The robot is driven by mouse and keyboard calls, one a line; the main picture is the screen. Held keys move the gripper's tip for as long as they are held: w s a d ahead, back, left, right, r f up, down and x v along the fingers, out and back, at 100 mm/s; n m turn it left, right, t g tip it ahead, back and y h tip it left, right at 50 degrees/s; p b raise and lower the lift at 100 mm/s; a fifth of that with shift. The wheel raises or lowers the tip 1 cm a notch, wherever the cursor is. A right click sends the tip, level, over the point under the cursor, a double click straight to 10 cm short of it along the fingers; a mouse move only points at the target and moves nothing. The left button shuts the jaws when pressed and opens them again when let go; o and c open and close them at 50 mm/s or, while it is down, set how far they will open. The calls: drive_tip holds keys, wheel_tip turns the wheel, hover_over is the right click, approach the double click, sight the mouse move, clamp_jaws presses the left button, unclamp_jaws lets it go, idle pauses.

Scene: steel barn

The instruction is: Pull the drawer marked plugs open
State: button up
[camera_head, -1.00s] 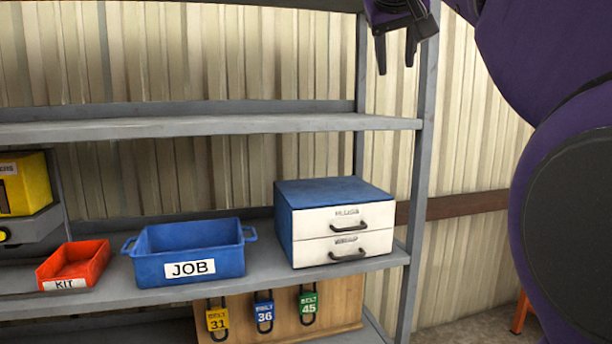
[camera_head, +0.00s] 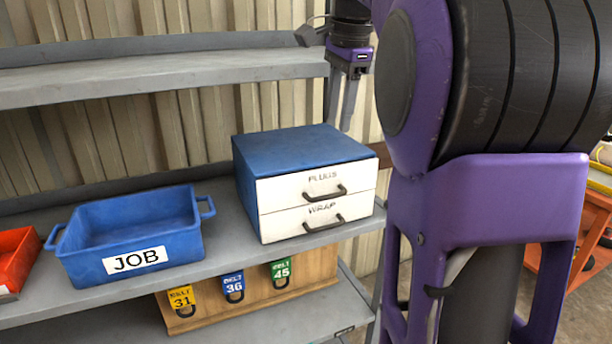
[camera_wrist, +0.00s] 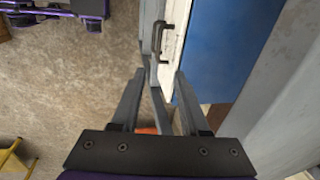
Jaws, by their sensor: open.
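The blue cabinet (camera_head: 300,147) stands on the shelf with two white drawers, both shut. The upper drawer (camera_head: 282,190) is marked PLUGS and has a dark bar handle (camera_head: 325,192). The lower drawer (camera_head: 282,224) is marked WRAP and has a similar handle (camera_head: 323,225). My gripper (camera_head: 338,124) is open and empty, pointing down, and appears above the cabinet's right part in the head view. In the wrist view my gripper (camera_wrist: 160,76) points toward a dark handle (camera_wrist: 160,38) on the white front beside the blue top (camera_wrist: 222,40). The handle is not between the fingers.
A blue JOB bin (camera_head: 140,235) stands left of the cabinet, with a red tray (camera_head: 18,258) beyond it. An upper shelf (camera_head: 150,80) runs above. Numbered tags hang on a wooden board (camera_head: 325,262) below. Floor in front of the drawers looks clear.

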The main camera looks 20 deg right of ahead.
sight(327, 197)
drive_tip(key=b+x, duration=0.3)
drive_tip(key=x, duration=1.4)
drive_tip(key=shift+f+b, duration=0.3)
drive_tip(key=shift+f, duration=0.05)
drive_tip(key=shift+s, duration=0.1)
clamp_jaws()
idle(0.5)
